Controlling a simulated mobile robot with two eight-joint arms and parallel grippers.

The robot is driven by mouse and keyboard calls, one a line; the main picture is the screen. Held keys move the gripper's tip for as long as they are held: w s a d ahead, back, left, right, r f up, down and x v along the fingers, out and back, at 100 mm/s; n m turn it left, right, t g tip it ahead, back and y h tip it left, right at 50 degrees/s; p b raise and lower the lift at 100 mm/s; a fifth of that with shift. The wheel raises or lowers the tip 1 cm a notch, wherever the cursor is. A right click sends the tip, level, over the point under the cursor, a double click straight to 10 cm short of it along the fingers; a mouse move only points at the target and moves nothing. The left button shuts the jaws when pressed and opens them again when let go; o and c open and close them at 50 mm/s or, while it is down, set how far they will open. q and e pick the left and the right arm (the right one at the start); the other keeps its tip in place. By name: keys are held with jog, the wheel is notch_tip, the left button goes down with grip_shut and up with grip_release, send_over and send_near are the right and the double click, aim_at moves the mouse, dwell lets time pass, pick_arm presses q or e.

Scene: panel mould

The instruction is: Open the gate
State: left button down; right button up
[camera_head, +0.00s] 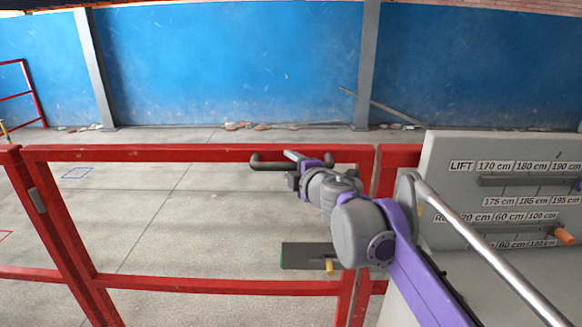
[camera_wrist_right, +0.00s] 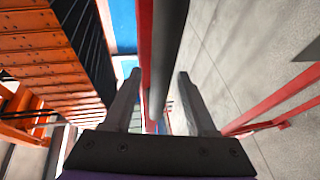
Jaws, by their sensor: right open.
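The red gate (camera_head: 180,154) spans the left and middle of the head view, with a top rail, a lower rail and slanting posts. A dark bar handle (camera_head: 258,162) sits along its top rail, partly behind my right gripper (camera_head: 292,157). In the right wrist view, my right gripper (camera_wrist_right: 160,105) is open. The dark round handle (camera_wrist_right: 168,50) runs between its two fingers, beside a red rail (camera_wrist_right: 145,40). I cannot tell whether the fingers touch the handle. My left gripper is not in view.
A grey panel (camera_head: 470,180) with labelled slots stands on the right, close to my right arm. A dark green plate (camera_head: 300,256) with a yellow piece (camera_head: 330,267) is at the gate's lower right. Open concrete floor lies beyond the gate, up to a blue wall (camera_head: 230,60).

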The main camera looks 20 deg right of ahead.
jog(key=shift+c, duration=0.4)
grip_shut()
dwell(0.9)
